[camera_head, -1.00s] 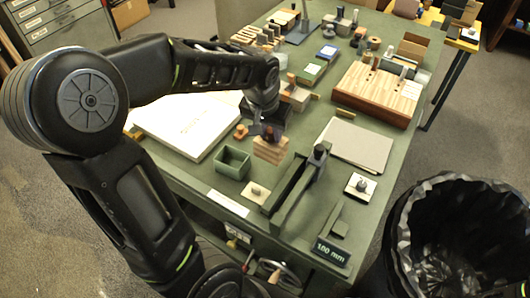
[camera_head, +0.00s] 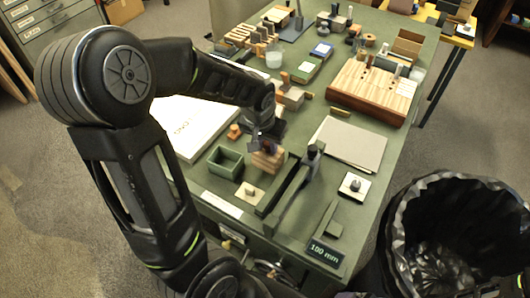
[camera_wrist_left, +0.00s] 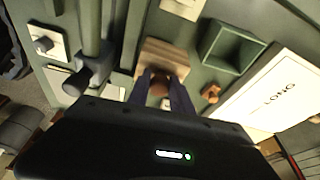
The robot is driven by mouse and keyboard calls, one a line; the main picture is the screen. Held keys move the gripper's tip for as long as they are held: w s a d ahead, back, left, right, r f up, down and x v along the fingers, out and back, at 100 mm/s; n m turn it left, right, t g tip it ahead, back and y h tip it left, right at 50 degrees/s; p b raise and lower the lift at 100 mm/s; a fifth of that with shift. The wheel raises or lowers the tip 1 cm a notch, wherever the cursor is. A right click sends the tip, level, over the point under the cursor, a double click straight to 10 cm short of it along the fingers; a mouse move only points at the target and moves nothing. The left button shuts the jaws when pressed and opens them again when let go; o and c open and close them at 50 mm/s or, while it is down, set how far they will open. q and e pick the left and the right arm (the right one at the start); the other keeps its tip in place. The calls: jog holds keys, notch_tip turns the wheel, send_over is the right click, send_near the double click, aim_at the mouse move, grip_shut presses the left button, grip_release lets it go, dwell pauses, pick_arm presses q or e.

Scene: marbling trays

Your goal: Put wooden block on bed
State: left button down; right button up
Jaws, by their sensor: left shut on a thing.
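The wooden block (camera_head: 267,161) is a small striped piece with a round brown knob on top. My left gripper (camera_head: 267,146) is shut on it by the knob; in the left wrist view the block (camera_wrist_left: 165,58) shows just beyond the fingertips (camera_wrist_left: 160,90). The block is between the small green open box and the long dark-green measuring device, whose bed (camera_head: 283,190) runs toward the table's front. I cannot tell whether the block touches the table. My right gripper is not in view.
The green box (camera_head: 213,168) stands left of the block, with a small knobbed plate (camera_head: 248,194) in front. A grey sheet (camera_head: 350,145) lies right of the device. A display reading 100 mm (camera_head: 325,253) is at the front. A black-lined bin (camera_head: 400,230) stands off the table's right.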

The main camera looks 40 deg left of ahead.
aim_at(267, 153)
pick_arm(q)
jog(key=shift+f, duration=1.9)
jog(key=shift+f, duration=0.25)
jog(key=c, duration=1.1)
grip_release()
jog(key=shift+r, duration=0.1)
jog(key=shift+c, duration=0.2)
jog(key=shift+r, duration=0.15)
jog(key=shift+r, duration=0.15)
jog(key=v, duration=1.1)
jog(key=shift+s+r, duration=0.2)
jog(key=shift+r, duration=0.2)
